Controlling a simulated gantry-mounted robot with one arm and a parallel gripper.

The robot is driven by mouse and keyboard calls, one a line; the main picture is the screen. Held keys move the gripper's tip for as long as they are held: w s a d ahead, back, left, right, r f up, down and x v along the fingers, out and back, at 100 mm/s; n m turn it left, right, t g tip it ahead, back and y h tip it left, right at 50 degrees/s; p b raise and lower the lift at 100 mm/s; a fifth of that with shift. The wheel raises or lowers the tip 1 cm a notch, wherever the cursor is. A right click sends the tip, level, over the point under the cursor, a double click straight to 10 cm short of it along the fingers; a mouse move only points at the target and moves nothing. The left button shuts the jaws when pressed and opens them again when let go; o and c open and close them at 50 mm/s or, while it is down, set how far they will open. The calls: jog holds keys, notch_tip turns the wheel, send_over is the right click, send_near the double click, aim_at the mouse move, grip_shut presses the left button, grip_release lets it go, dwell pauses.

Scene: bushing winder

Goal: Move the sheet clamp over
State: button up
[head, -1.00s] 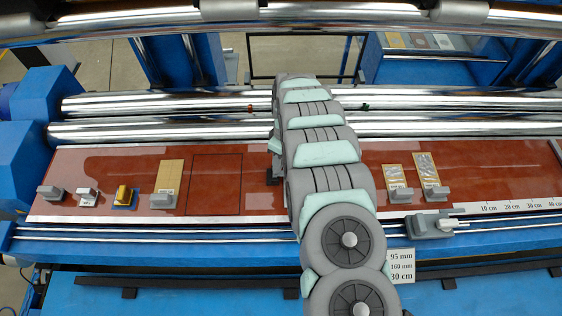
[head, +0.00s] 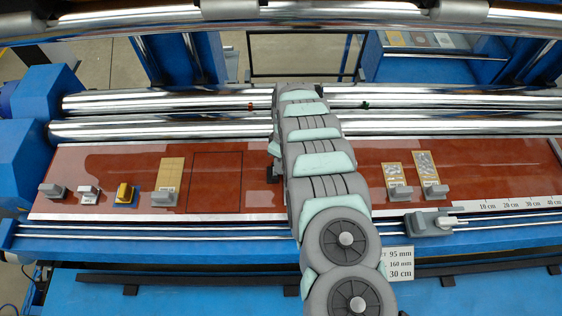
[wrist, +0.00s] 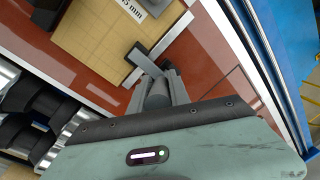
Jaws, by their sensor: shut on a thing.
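In the wrist view my gripper (wrist: 158,75) is shut on a grey clamp-like piece (wrist: 142,55), which I take to be the sheet clamp. It appears at the edge of a tan gridded sheet (wrist: 92,45); whether it touches the sheet or is just above it I cannot tell. Other grey clamps stand on the red-brown board (head: 110,160): at the far left (head: 52,190), on a tan sheet (head: 163,197), and on two small sheets at right (head: 396,192) (head: 432,191).
A black outlined rectangle (head: 216,153) on the board is empty. Shiny rollers (head: 180,128) run behind the board. A grey carriage (head: 428,222) sits on the front rail, near a ruler strip (head: 500,205).

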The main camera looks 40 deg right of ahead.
grip_shut()
dwell(0.9)
